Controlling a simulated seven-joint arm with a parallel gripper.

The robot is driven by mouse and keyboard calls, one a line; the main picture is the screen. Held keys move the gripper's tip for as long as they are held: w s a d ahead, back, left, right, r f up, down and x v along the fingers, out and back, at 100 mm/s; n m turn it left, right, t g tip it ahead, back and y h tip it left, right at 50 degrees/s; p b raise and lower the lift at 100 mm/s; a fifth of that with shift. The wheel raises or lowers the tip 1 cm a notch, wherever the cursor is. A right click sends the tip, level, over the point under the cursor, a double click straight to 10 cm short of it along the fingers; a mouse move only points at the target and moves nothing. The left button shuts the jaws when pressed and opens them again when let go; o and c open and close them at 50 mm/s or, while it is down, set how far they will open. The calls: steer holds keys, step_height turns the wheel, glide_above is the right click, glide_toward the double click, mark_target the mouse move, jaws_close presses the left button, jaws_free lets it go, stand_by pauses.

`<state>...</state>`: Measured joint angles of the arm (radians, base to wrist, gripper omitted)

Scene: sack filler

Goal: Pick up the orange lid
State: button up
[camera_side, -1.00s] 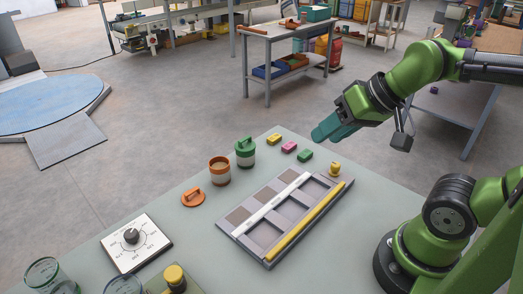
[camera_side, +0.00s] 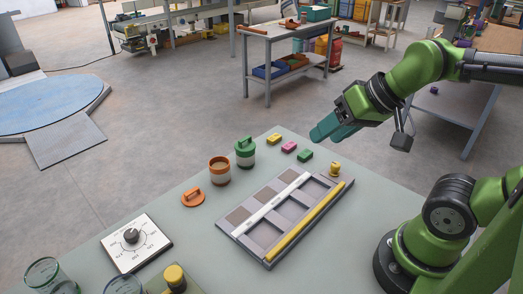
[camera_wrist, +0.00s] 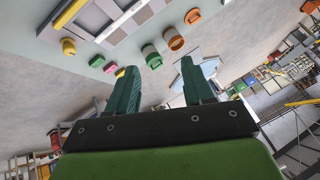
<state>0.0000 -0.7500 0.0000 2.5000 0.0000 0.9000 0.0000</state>
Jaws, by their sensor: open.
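The orange lid (camera_side: 193,197) lies flat on the table, a round disc with a raised handle. It stands to the left of and in front of an open orange-and-white pot (camera_side: 219,170) in the side view. In the wrist view the lid (camera_wrist: 194,17) is near the top, with the orange pot (camera_wrist: 174,40) below and left of it. My gripper (camera_side: 322,130) has teal fingers and is raised above the far right part of the table, well away from the lid. In the wrist view its fingers (camera_wrist: 159,88) are spread wide with nothing between them.
A green-lidded pot (camera_side: 245,153) stands beside the orange pot. Yellow, pink and green blocks (camera_side: 289,147) lie behind a divided grey tray (camera_side: 238,232) with a yellow bar. A dial box (camera_side: 134,242) and glass beakers (camera_side: 44,275) are at the front left.

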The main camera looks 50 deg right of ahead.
steer(key=o, duration=0.8)
steer(key=shift+a, duration=0.1)
steer(key=n+g+h, duration=0.2)
steer(key=n+g, duration=0.2)
steer(key=g, duration=0.3)
glide_above(191, 191)
steer(key=f, duration=1.9)
steer(key=shift+w, duration=0.2)
steer(key=shift+s+f, duration=0.15)
steer(key=shift+f, duration=1.15)
steer(key=shift+s+f, duration=0.1)
steer(key=shift+f, duration=1.2)
